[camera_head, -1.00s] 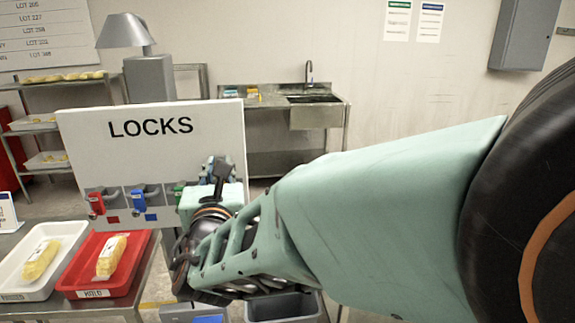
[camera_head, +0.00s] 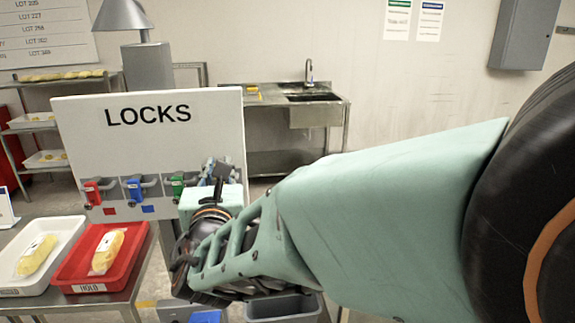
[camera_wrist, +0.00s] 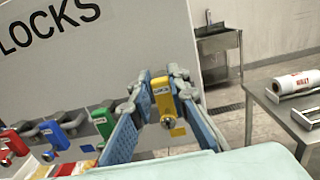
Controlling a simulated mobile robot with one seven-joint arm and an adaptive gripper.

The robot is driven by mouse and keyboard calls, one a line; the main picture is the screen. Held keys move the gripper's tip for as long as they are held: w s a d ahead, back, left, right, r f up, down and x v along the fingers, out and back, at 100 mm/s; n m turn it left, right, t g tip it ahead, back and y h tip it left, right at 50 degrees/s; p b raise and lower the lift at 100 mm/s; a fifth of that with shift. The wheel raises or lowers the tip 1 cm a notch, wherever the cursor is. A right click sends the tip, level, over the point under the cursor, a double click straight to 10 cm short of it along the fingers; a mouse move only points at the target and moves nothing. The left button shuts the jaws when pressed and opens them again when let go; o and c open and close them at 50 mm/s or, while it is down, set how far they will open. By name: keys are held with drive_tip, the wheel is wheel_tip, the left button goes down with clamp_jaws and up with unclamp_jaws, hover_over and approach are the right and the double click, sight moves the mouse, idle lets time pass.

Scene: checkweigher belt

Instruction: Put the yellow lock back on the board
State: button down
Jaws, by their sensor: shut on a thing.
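The white LOCKS board (camera_head: 80,130) stands ahead; it also shows in the wrist view (camera_wrist: 100,55). In the wrist view, the yellow lock (camera_wrist: 164,100) is between the blue fingers of my gripper (camera_wrist: 163,80), which is shut on it. The lock is roughly upright in front of the board's lower right part; its shackle is hard to make out, and I cannot tell whether it touches a hook. A yellow square (camera_wrist: 178,132) shows just below it. In the head view my wrist hides the lock; only part of my gripper (camera_head: 215,172) shows.
Red (camera_wrist: 14,142), blue (camera_wrist: 54,134) and green (camera_wrist: 103,122) locks hang on hooks left of the yellow one. A white tray (camera_head: 65,232) and a red tray (camera_head: 125,282) stand below left. A metal table (camera_wrist: 270,105) stands right.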

drive_tip(key=shift+f+b, duration=0.9)
drive_tip(key=c, duration=1.8)
unclamp_jaws()
drive_tip(key=shift+o, duration=0.2)
drive_tip(key=shift+r, duration=0.1)
